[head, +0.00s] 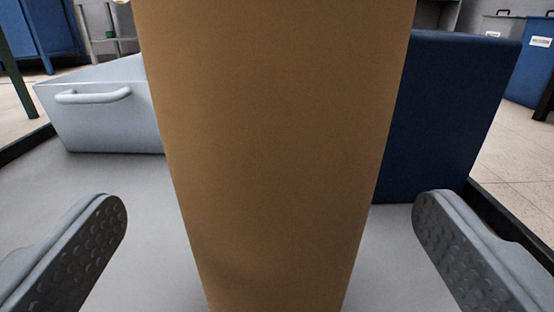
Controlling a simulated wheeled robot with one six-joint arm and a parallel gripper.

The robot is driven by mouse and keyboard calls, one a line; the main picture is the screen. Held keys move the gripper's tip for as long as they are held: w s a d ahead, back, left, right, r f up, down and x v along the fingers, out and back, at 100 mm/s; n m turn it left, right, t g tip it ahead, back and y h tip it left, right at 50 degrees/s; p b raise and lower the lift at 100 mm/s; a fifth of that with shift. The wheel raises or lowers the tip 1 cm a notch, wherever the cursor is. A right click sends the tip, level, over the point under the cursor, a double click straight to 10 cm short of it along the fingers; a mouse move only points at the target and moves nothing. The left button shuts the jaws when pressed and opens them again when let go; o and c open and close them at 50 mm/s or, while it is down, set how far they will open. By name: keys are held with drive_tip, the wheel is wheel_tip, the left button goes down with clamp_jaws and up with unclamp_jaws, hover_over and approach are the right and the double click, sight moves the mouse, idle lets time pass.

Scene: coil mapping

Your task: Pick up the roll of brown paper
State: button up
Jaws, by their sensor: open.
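The roll of brown paper (280,150) stands upright, close in front of the camera, and fills the middle of the head view. Its top and its foot are out of the frame. My gripper (270,225) is open, with one grey, dimpled finger on the left and the other on the right. The roll is between the two fingers in the picture, with a visible gap on each side. Neither finger touches it. How far the fingertips reach along the depth of the roll is hard to tell.
A light grey box with a handle (100,115) stands behind the roll on the left. A dark blue block (445,115) stands behind it on the right. The grey tabletop (140,180) is bare around the roll. Blue bins (530,65) stand on the floor beyond.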

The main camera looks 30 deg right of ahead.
drive_tip(key=shift+x, duration=2)
drive_tip(key=c, duration=1.3)
